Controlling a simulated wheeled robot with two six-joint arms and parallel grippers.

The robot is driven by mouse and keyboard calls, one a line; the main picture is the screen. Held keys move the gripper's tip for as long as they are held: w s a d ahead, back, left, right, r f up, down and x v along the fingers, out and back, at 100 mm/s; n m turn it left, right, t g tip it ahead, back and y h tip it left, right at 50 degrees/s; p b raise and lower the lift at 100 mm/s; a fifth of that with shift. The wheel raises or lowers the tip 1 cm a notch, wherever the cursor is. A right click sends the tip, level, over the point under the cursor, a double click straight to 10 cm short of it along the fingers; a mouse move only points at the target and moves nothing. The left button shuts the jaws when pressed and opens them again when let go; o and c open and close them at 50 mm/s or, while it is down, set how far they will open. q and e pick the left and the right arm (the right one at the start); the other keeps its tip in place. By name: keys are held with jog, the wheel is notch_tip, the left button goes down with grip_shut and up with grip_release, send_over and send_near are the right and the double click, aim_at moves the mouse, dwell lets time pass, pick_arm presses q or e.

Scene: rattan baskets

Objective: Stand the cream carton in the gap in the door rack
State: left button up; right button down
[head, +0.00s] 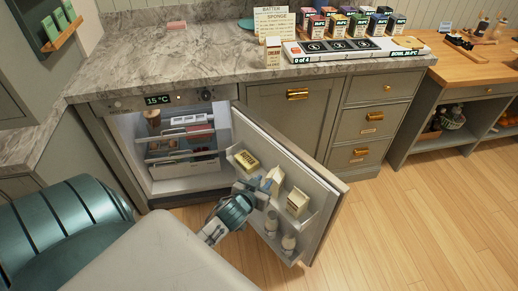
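The door rack (318,208) holds a yellowish box (246,160), a pale carton (275,176), another pale carton with dark print (297,202), and bottles lower down. My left gripper (262,188) reaches into the door rack, right beside the pale carton and partly over the space between the box and the printed carton. Its fingers are too small to tell whether they hold that pale carton. My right gripper is out of view.
The fridge interior (185,140) has loaded shelves. The wooden floor right of the door is clear.

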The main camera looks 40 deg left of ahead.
pick_arm(q)
jog(key=shift+v, duration=1.35)
jog(key=s+a+f+m+g, duration=0.1)
jog(key=s+f+g, duration=0.35)
jog(key=f, duration=1.05)
jog(key=s+a+f+g, duration=0.15)
jog(key=s+f, duration=0.55)
jog(key=f, duration=0.8)
jog(key=s+d+f+g, duration=0.2)
jog(key=s+f+g, duration=0.1)
jog(key=s+f, duration=0.6)
jog(key=s+d+f+m+g+h, duration=0.1)
jog(key=s+d+f+g, duration=0.2)
jog(key=s+f, duration=0.6)
jog(key=s, duration=0.8)
jog(key=shift+s+f+h, duration=0.2)
jog(key=shift+f+h, duration=0.05)
jog(key=shift+h, duration=0.05)
jog(key=shift+d, duration=0.1)
